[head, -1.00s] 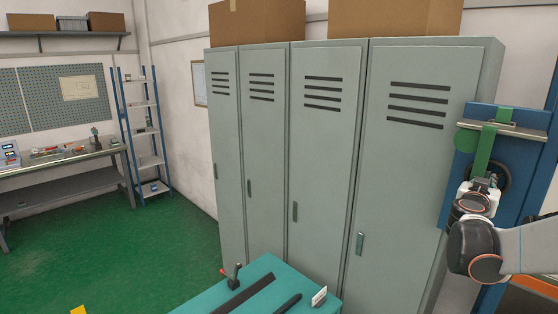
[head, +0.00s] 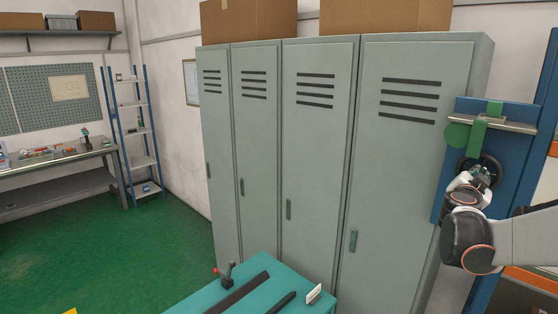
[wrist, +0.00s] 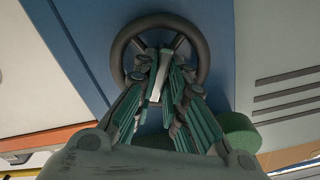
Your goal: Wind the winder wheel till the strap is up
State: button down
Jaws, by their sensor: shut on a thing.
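The winder wheel (wrist: 204,55) is a dark ring with spokes on a blue panel (head: 520,150), at the right of the head view. It also shows there (head: 492,161), partly hidden by my gripper. The green strap (head: 478,131) hangs from a metal bar (head: 491,120) on the panel, its lower end just above the wheel. My gripper (wrist: 163,65) reaches into the wheel and is shut on it, with a pale bar between the fingers. In the head view my gripper (head: 480,173) sits in front of the wheel.
Tall grey lockers (head: 320,150) stand left of the panel, with cardboard boxes (head: 385,17) on top. A green round piece (head: 457,135) sits at the panel's left edge, close to the wheel. A teal-topped table (head: 255,290) is at the front. Green floor is clear at left.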

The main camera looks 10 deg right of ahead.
jog(key=m, duration=0.4)
jog(key=shift+m+b, duration=0.4)
jog(key=m, duration=0.4)
jog(key=shift+m+b, duration=0.35)
jog(key=shift+m, duration=0.05)
jog(key=c, duration=1.6)
grip_release()
jog(key=shift+o, duration=0.2)
jog(key=shift+a, duration=0.1)
